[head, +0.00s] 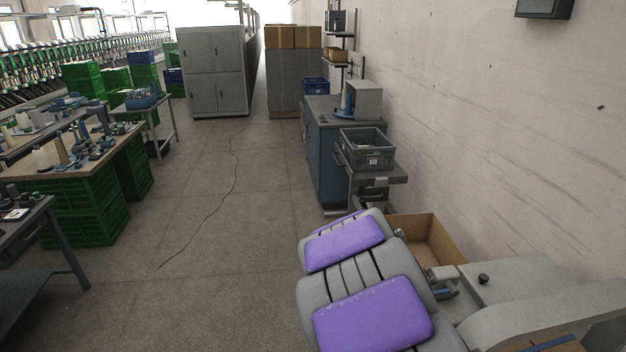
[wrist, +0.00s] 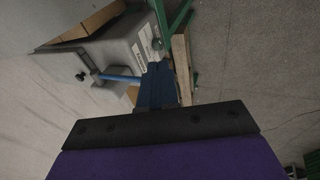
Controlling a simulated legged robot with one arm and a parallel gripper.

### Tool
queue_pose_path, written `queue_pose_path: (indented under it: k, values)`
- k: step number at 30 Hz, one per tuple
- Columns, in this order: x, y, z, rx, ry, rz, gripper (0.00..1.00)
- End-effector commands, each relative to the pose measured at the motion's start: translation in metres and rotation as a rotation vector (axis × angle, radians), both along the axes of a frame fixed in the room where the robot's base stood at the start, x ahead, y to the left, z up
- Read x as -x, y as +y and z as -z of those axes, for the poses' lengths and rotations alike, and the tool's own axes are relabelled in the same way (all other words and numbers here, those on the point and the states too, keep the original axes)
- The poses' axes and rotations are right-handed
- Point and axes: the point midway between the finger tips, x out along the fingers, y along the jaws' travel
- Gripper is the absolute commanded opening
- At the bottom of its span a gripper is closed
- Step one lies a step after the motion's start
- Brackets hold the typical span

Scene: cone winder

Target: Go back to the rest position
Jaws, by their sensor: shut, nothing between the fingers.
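My gripper (wrist: 157,82) shows in the wrist view as dark blue fingers closed together, with nothing between them. It is in front of a grey machine body (wrist: 112,55) with a white label. A blue rod (wrist: 120,79) sticks out of that machine beside the fingers. I cannot tell whether the fingers touch anything. In the head view the purple-padded grey links of my arm fill the lower middle, and my gripper cannot be made out there. The grey machine (head: 520,285) with a black knob stands at the lower right, partly behind my arm.
An open cardboard box (head: 425,238) sits behind my arm, by the wall. A grey crate (head: 366,150) rests on a stand beyond it, near a blue cabinet (head: 328,150). A workbench (head: 75,165) with green crates stands at left.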

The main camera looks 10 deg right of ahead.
Motion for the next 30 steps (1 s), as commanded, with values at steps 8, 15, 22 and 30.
queue_pose_path:
  k: [8, 15, 22, 30]
  values:
    - [0.104, 0.015, -0.045, -0.132, 0.076, 0.098, 0.0]
    - [0.197, 0.044, -0.063, -0.263, 0.172, 0.106, 0.0]
    - [0.274, 0.073, -0.069, -0.361, 0.262, 0.061, 0.0]
    - [0.308, 0.085, -0.07, -0.397, 0.308, 0.029, 0.0]
